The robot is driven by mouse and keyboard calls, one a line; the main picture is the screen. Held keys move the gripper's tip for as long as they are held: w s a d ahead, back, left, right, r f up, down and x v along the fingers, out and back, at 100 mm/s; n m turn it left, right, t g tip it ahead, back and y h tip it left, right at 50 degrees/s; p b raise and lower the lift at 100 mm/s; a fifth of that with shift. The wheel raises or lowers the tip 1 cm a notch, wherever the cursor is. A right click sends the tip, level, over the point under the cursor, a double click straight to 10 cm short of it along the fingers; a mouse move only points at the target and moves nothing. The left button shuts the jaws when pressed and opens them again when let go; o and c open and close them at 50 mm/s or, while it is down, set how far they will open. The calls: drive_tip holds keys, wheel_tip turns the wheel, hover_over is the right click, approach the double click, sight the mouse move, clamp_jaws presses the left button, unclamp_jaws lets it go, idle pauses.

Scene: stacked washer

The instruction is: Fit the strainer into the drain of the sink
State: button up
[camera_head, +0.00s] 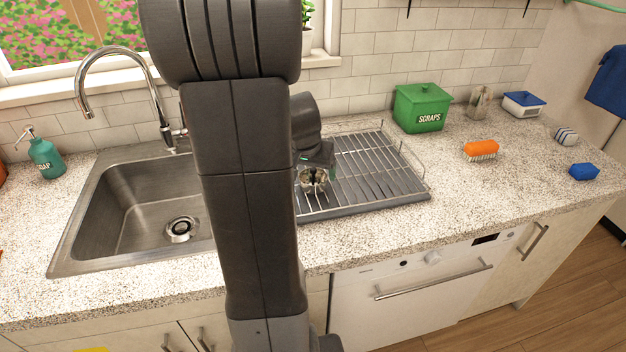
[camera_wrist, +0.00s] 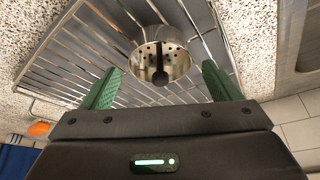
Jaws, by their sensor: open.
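The strainer (camera_head: 313,180) is a small metal basket with holes, on the left part of the wire dish rack (camera_head: 400,203). In the wrist view the strainer (camera_wrist: 162,62) shows its perforated side and a dark slot, just ahead of and between the green fingers. My gripper (camera_wrist: 162,85) is open, with a gap between each finger and the strainer. In the head view my arm hides most of the gripper. The sink (camera_head: 120,218) is at the left, and its round drain (camera_head: 181,229) shows in the basin floor, left of my arm.
A chrome faucet (camera_head: 155,90) arches over the sink. A teal soap bottle (camera_head: 45,157) stands left of it. A green scraps bin (camera_head: 421,107), an orange brush (camera_head: 480,150) and a blue sponge (camera_head: 584,172) are at the right. The counter between rack and brush is clear.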

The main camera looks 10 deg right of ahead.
drive_tip(key=shift+x, duration=1.15)
drive_tip(key=c, duration=1.1)
drive_tip(key=shift+r, duration=0.15)
